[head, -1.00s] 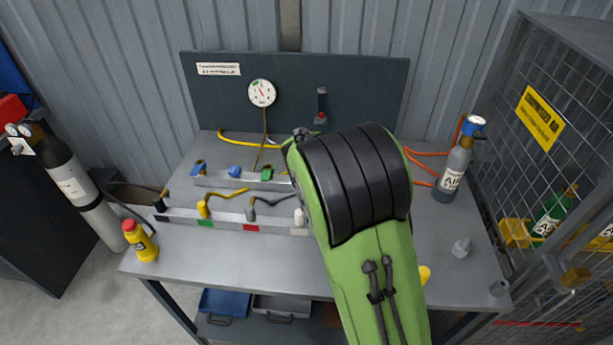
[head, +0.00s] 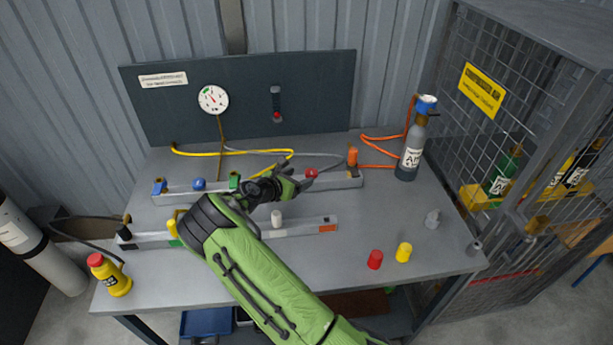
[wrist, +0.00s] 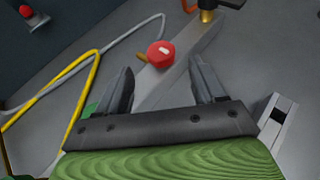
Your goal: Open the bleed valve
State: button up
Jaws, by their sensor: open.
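A round red knob with a white mark (wrist: 160,54) sits on the grey rear rail (wrist: 185,42) on the bench. It also shows in the head view (head: 311,173), on the right part of that rail. No label for the bleed valve can be read, so I cannot tell for sure that this knob is it. My gripper (wrist: 160,76) is open and empty. Its fingers point at the red knob, which appears just beyond and between the tips, apart from them. In the head view my gripper (head: 305,182) is close beside the knob, low over the rail.
An orange-topped fitting (head: 352,157) stands right of the red knob. A gauge (head: 213,99) and a small red-ended lever (head: 276,104) are on the back panel. A front rail (head: 300,229) carries a white plug (head: 277,218). Red (head: 375,259) and yellow (head: 404,252) caps stand front right.

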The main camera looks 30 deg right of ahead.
aim_at(309, 173)
jog(key=x, duration=0.5)
jog(key=shift+w+d+f+b, duration=0.1)
jog(key=shift+d+f+b, duration=0.05)
jog(key=shift+d+b, duration=0.2)
jog(key=c, duration=1.1)
jog(key=shift+o, duration=0.2)
